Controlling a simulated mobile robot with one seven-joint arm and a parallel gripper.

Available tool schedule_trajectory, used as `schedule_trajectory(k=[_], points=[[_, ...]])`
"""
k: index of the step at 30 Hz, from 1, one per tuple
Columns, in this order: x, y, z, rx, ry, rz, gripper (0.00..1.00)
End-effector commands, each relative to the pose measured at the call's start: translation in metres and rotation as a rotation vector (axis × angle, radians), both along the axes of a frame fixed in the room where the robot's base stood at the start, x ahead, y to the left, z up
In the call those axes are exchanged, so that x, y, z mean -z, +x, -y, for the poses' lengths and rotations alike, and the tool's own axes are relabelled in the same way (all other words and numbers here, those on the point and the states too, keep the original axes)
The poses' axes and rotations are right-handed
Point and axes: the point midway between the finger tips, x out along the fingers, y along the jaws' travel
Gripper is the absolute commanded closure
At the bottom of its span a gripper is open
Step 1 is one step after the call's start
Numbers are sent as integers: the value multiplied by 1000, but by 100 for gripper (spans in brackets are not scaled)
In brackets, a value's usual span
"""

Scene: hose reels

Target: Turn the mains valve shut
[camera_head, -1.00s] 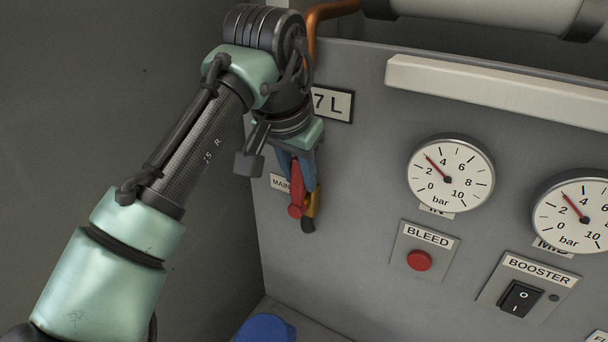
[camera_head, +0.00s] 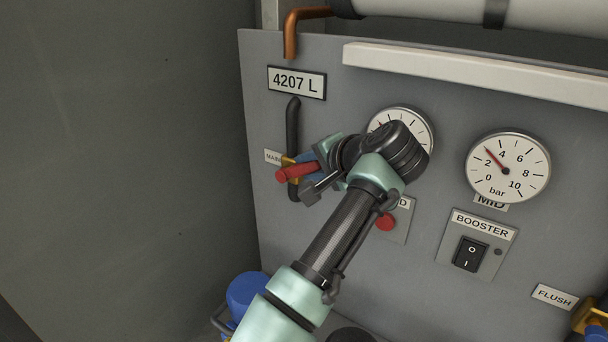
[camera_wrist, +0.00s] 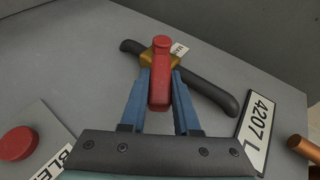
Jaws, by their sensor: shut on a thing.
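The mains valve has a red lever (camera_head: 297,172) and a brass body (camera_head: 288,161) on a black vertical pipe (camera_head: 293,125). It sits at the left of the grey panel, by a partly covered "MAIN" label (camera_head: 272,157). The lever lies crosswise to the pipe. My gripper (camera_head: 309,163) reaches it from the right, with blue fingers closed on the lever. In the wrist view the red lever (camera_wrist: 159,85) is between both fingers (camera_wrist: 160,95), with the brass body (camera_wrist: 147,58) and black pipe (camera_wrist: 205,87) behind it.
My arm partly covers a gauge (camera_head: 400,120) and the BLEED plate with its red button (camera_head: 386,222). A second gauge (camera_head: 508,167) and the BOOSTER switch (camera_head: 471,254) are to the right. A blue object (camera_head: 246,292) stands below. A pale ledge (camera_head: 470,75) juts out above.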

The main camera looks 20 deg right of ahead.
Motion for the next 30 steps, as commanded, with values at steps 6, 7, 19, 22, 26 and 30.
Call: schedule_trajectory(k=[6, 7, 19, 22, 26, 30], points=[[26, -7, 6, 5, 125, 157, 100], [28, -7, 7, 5, 142, 178, 100], [44, -10, 9, 4, 313, 397, 100], [45, -10, 9, 4, 339, 431, 100], [45, -10, 9, 3, 360, 458, 100], [45, -10, 9, 5, 372, 473, 100]])
